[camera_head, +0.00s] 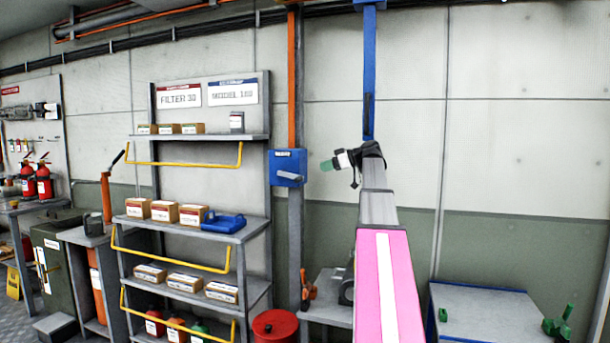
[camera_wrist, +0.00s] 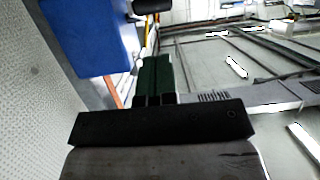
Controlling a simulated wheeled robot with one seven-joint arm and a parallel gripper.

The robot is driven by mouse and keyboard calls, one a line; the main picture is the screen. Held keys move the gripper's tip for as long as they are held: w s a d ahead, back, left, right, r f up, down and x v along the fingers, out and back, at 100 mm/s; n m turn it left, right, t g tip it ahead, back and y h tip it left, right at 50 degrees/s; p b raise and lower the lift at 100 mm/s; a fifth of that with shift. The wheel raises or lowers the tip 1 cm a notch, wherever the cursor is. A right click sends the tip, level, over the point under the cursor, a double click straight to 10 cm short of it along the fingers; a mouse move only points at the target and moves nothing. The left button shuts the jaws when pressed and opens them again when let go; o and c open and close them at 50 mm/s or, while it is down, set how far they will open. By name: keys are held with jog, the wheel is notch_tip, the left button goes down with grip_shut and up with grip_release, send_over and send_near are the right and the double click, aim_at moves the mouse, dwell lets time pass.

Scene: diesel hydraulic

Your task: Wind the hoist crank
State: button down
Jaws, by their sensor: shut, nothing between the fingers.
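The hoist box (camera_head: 287,160) is blue and fixed to a grey post left of my arm in the head view. A short grey crank handle (camera_head: 289,176) sticks out from its lower front. My gripper (camera_head: 327,165) has green fingertips and points left, to the right of the box and apart from the crank. In the wrist view the green fingers (camera_wrist: 153,78) are together and empty. The blue box (camera_wrist: 90,35) fills the upper left there. A dark rounded piece (camera_wrist: 152,6) shows beyond the fingertips; I cannot tell whether it is the crank's grip.
A shelf rack (camera_head: 190,228) with cartons, a blue tray and yellow rails stands left of the post. A red drum (camera_head: 275,326) and a small grey bench (camera_head: 325,313) are below. A grey table (camera_head: 485,315) is at the lower right. The wall right of my arm is clear.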

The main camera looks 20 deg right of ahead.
aim_at(301, 179)
jog(key=w+a+f+h, duration=0.1)
jog(key=w+a+f, duration=0.2)
jog(key=w+a, duration=0.2)
jog(key=shift+a, duration=0.95)
jog(key=shift+f+y, duration=0.3)
jog(key=shift+f, duration=0.1)
jog(key=shift+f, duration=0.1)
jog(key=shift+f+t+y, duration=0.3)
jog(key=shift+f+t, duration=0.2)
jog(key=shift+t+y, duration=0.4)
jog(key=shift+y, duration=0.2)
jog(key=shift+w+a+f, duration=0.1)
jog(key=shift+a+f, duration=0.05)
jog(key=shift+f, duration=0.55)
jog(key=shift+w+a+f, duration=0.1)
jog(key=shift+w+f, duration=0.05)
jog(key=shift+f, duration=0.6)
jog(key=shift+w+a+f, duration=0.1)
jog(key=shift+a+f, duration=0.05)
jog(key=shift+f, duration=0.55)
